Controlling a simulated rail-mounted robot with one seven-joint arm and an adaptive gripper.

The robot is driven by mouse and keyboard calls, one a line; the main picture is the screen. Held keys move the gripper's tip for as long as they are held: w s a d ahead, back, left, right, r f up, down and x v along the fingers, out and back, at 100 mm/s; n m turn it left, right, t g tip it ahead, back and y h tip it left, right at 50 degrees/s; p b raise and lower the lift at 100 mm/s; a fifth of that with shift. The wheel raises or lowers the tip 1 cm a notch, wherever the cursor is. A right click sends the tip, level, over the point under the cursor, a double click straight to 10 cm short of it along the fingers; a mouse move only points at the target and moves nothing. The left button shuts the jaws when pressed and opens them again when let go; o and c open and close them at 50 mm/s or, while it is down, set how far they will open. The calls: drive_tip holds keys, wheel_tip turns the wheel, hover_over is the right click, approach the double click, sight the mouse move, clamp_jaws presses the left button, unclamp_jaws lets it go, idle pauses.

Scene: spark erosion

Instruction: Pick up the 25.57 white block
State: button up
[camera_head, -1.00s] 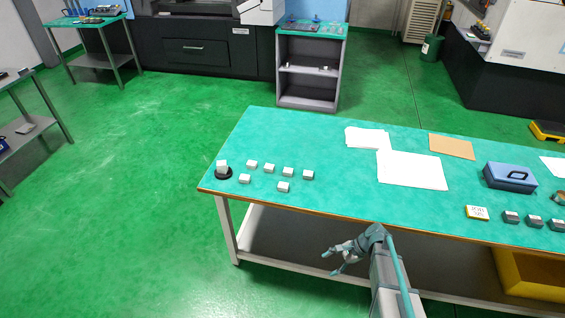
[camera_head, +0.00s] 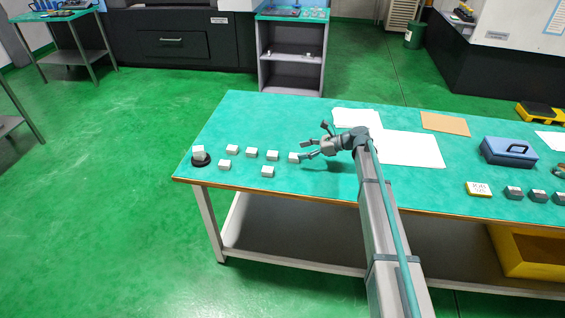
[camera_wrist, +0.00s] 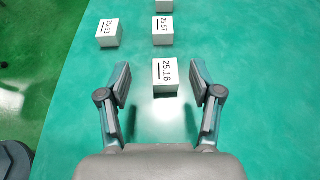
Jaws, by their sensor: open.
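The white block marked 25.57 (camera_wrist: 163,30) shows near the top middle of the wrist view, beyond a block marked 25.16 (camera_wrist: 166,76). In the head view the 25.57 block (camera_head: 272,155) appears to be the second from the right in the back row on the green table. My gripper (camera_head: 313,142) is open and empty, at the right end of that row. In the wrist view my gripper (camera_wrist: 160,71) has its fingers spread, with the 25.16 block between and just ahead of the tips. I cannot tell its height exactly.
A block marked 25.63 (camera_wrist: 108,33) sits left of the 25.57 block in the wrist view; another block (camera_wrist: 164,4) lies beyond. Papers (camera_head: 412,150) and a blue box (camera_head: 508,151) lie right.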

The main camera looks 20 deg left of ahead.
sight(278, 154)
drive_tip(key=shift+a+f, duration=0.1)
drive_tip(key=shift+a, duration=0.65)
drive_tip(key=p+x, duration=0.3)
drive_tip(key=x, duration=0.6)
drive_tip(key=shift+a+f, duration=0.15)
drive_tip(key=shift+a, duration=0.1)
clamp_jaws()
